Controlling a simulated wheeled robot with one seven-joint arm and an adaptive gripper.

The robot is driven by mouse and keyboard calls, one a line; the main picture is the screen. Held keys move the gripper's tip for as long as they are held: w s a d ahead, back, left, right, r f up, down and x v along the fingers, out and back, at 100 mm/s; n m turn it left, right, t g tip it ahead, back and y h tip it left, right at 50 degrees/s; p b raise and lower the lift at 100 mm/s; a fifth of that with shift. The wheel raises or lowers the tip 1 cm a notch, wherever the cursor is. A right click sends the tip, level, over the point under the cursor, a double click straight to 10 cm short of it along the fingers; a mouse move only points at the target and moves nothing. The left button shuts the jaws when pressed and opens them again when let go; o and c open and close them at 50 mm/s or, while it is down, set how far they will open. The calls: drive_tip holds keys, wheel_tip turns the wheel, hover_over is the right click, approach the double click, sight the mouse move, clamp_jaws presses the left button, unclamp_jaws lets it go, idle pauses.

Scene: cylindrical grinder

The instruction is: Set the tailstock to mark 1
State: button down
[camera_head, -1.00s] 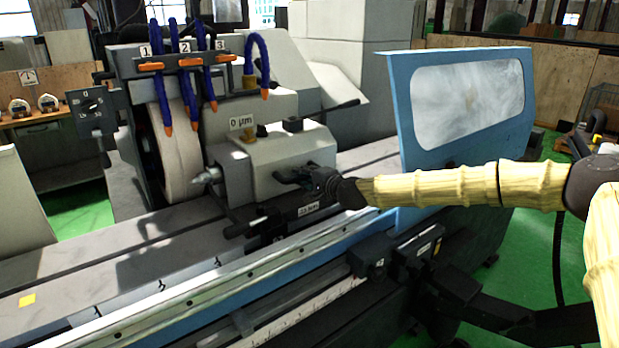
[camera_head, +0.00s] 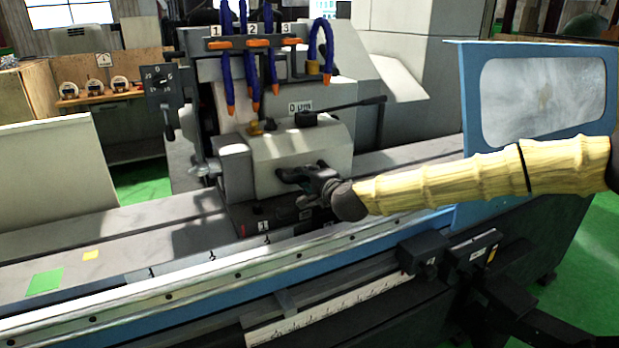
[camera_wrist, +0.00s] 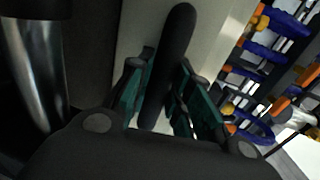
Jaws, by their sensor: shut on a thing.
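The tailstock (camera_head: 301,148), a pale grey block with a pointed centre on its left side (camera_head: 205,168), sits on the machine table in the middle of the head view. My gripper (camera_head: 300,178) is at its front face. In the wrist view, the teal finger pads (camera_wrist: 160,98) are around a black rounded handle (camera_wrist: 171,62), shut on it. A second black lever (camera_head: 345,110) rises to the right from the tailstock's top. A small label "1" (camera_head: 263,226) shows at the foot of the tailstock. Fine marks along the table edge are too small to read.
Blue coolant hoses with orange nozzles (camera_head: 253,90) hang behind the tailstock. A blue guard with a window (camera_head: 545,105) stands to the right.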

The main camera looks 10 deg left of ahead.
drive_tip(key=shift+w+d, duration=0.15)
drive_tip(key=shift+d, duration=0.05)
drive_tip(key=c, duration=1.3)
unclamp_jaws()
drive_tip(key=shift+a+f, duration=0.1)
drive_tip(key=v, duration=1.2)
